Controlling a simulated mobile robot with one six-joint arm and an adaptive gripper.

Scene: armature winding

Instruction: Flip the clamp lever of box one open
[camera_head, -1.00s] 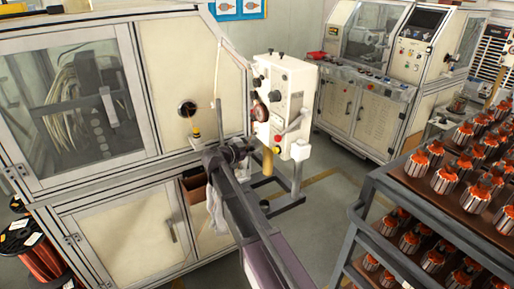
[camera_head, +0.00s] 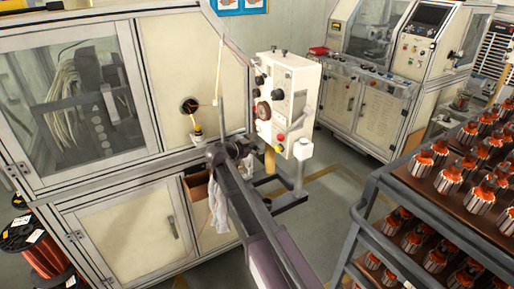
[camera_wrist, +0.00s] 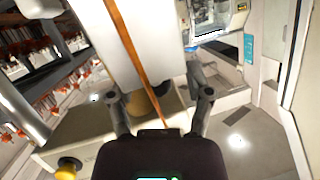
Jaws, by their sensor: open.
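A cream control box (camera_head: 288,92) with knobs and red and yellow buttons stands on a post beside the winding machine in the head view; I take it for box one. A small pale part (camera_head: 307,113) on its right side may be the clamp lever, but I cannot tell its position for certain. My gripper (camera_wrist: 161,97) is open in the wrist view. Between and beyond its fingers are a pale surface, an orange-brown strip (camera_wrist: 136,45) and a tan rounded part (camera_wrist: 140,104). No clear grip on anything shows. In the head view my arm reaches towards the box's left side.
The winding machine (camera_head: 120,215) with its glass door fills the left. A dark rack (camera_head: 405,195) of orange-topped armatures stands at the right. Another machine (camera_head: 375,115) is at the back. Red wire spools (camera_head: 32,240) are at the lower left. Floor shows between box and rack.

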